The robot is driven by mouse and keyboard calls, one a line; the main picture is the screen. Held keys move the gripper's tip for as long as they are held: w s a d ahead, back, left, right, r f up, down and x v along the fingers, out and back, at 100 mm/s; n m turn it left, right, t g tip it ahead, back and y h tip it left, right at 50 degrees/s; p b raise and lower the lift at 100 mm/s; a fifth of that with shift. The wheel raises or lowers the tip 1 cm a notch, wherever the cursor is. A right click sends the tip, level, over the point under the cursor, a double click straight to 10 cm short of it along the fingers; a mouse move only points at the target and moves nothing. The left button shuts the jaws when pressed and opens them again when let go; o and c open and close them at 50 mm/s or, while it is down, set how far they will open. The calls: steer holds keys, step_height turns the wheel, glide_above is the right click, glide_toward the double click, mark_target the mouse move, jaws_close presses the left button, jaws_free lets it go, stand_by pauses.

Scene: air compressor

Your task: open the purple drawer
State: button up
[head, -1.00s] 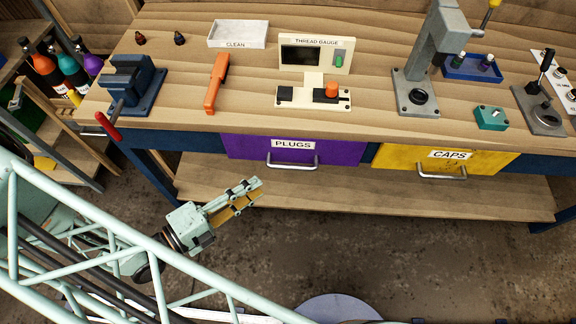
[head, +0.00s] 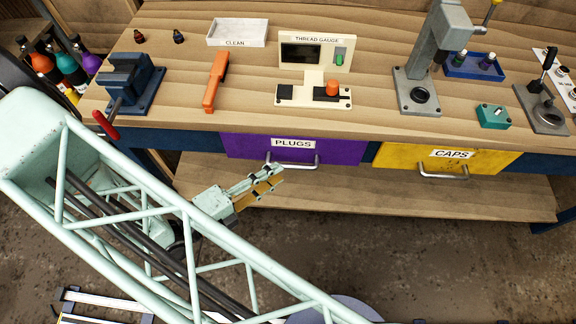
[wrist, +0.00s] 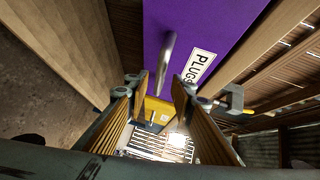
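My gripper (head: 272,176) is just in front of and a little left of the handle. In the wrist view the purple drawer (wrist: 205,28) is ahead, and the handle (wrist: 166,64) lies just beyond the gap between the two fingers of my gripper (wrist: 160,92). The fingers are apart with nothing between them. Whether they touch the handle cannot be told.
A yellow drawer (head: 495,160) labelled CAPS is to the right. A lower shelf (head: 400,195) runs beneath the drawers.

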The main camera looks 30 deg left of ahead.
mark_target(288, 165)
steer(key=shift+b+x, duration=0.4)
steer(key=shift+x, duration=2.55)
jaws_close()
